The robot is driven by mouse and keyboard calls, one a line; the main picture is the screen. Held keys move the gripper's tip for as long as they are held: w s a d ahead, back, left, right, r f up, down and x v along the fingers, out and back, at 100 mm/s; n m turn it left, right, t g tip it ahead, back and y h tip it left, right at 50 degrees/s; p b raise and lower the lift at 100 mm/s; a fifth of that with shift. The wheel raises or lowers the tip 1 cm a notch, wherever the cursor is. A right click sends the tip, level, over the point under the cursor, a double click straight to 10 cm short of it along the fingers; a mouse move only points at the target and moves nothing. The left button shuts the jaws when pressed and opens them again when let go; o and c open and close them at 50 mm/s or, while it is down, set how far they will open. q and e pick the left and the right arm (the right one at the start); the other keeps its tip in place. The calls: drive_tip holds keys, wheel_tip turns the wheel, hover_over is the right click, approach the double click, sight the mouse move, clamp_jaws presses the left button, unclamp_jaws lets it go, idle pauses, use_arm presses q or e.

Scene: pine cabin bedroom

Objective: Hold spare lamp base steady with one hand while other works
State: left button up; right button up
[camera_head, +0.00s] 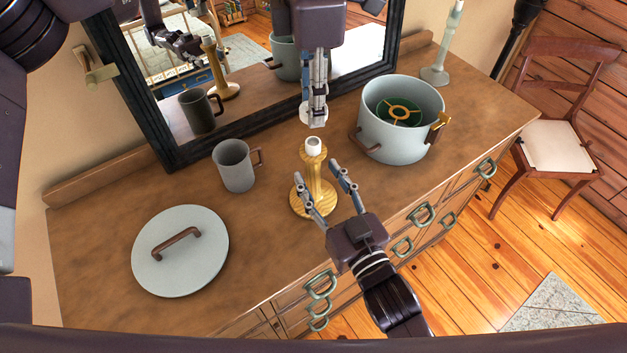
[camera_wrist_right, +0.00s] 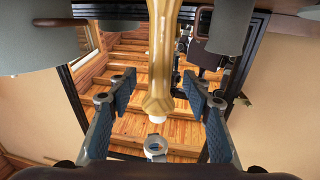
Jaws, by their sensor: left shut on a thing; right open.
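The spare lamp base (camera_head: 318,187) is a turned yellow wooden stand with a round foot and a pale socket on top. It stands upright on the dresser. My right gripper (camera_head: 320,176) is open, its fingers on either side of the stem at the near side. In the right wrist view the stem (camera_wrist_right: 162,60) shows upside down between the open fingers (camera_wrist_right: 160,80). My left gripper (camera_head: 316,120) points down just above the socket, shut on a small pale thing (camera_head: 304,113) mostly hidden by the fingers. I cannot tell what it is.
The dresser top (camera_head: 270,270) holds a grey mug (camera_head: 234,170), a pale lid (camera_head: 190,270) and a grey pot (camera_head: 390,135) with a green, gold-spoked thing (camera_head: 400,110) inside. A mirror (camera_head: 170,120) stands behind, a pale stand (camera_head: 437,72) at the back right. The front middle is clear.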

sight(317, 174)
drive_tip(key=shift+x, duration=1.7)
drive_tip(key=shift+s, duration=0.1)
drive_tip(key=shift+c, duration=0.5)
clamp_jaws()
